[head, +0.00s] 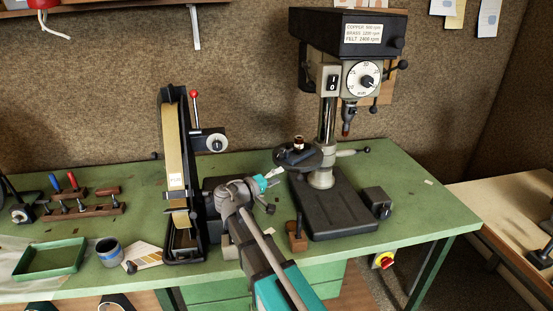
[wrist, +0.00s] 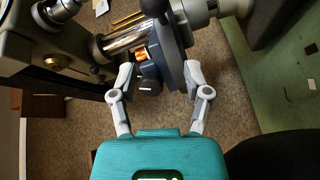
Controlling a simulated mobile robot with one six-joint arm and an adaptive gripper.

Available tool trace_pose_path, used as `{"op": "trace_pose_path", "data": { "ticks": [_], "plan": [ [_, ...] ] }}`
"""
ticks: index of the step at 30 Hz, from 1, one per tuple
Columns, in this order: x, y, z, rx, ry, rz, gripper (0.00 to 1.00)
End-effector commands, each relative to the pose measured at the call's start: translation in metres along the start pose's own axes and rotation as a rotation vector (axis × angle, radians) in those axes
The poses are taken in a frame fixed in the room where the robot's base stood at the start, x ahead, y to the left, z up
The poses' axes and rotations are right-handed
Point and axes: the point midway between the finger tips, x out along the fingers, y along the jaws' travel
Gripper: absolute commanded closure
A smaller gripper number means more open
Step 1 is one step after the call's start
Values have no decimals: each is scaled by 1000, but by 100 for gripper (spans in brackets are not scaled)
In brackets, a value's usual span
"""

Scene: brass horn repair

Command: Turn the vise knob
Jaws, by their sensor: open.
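The dark vise (wrist: 150,70) sits on the drill press's round table (wrist: 172,62) in the wrist view and grips a small copper-coloured piece (wrist: 141,53). Its dark knob (wrist: 150,87) faces my wrist camera. My gripper (wrist: 158,77) is open, with one finger on each side of the knob; I see no clear contact. In the head view the vise (head: 297,156) looks small on the round table, and my gripper (head: 270,183) is just below and left of it. The knob is hard to make out there.
The drill press column (wrist: 125,42) stands close beside the left finger. A belt sander (head: 176,150) is left of my arm.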

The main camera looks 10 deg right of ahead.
Motion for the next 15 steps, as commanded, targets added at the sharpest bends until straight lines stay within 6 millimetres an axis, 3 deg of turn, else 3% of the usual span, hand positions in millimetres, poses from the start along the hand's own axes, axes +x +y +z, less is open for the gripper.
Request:
{"op": "trace_pose_path", "data": {
  "ticks": [1,15],
  "plan": [
    [-7,-4,7,41,38,4,38],
    [-67,-9,-4,362,453,50,38]
  ]
}}
